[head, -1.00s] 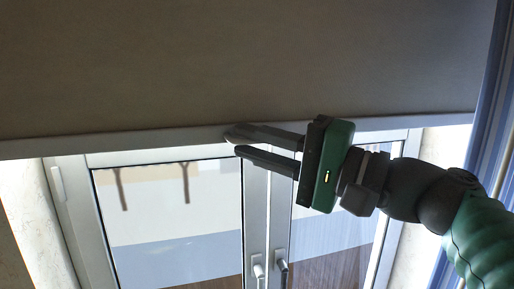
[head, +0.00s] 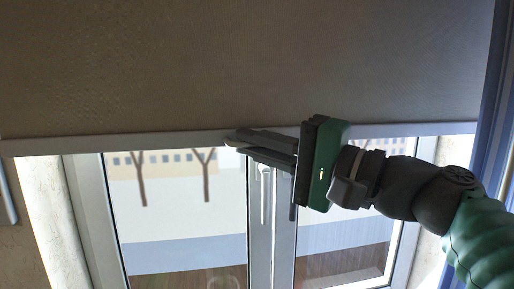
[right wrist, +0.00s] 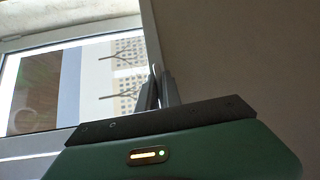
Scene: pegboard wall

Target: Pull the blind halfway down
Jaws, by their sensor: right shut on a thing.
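The blind (head: 250,65) is a grey-brown sheet filling the top of the head view, with a pale bottom bar (head: 90,144) across the window. My right gripper (head: 232,142) is shut on the bottom bar near the middle of the window, its fingers one above the other at the bar's edge. In the right wrist view the fingers (right wrist: 161,90) meet at the blind's pale edge, with the blind (right wrist: 240,55) on the right. The fingers hide the part of the bar they hold. My left gripper is not in view.
The window (head: 270,225) with white frames and upright handles lies below and behind the bar. A blue striped curtain (head: 497,110) hangs at the right, close to my right arm.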

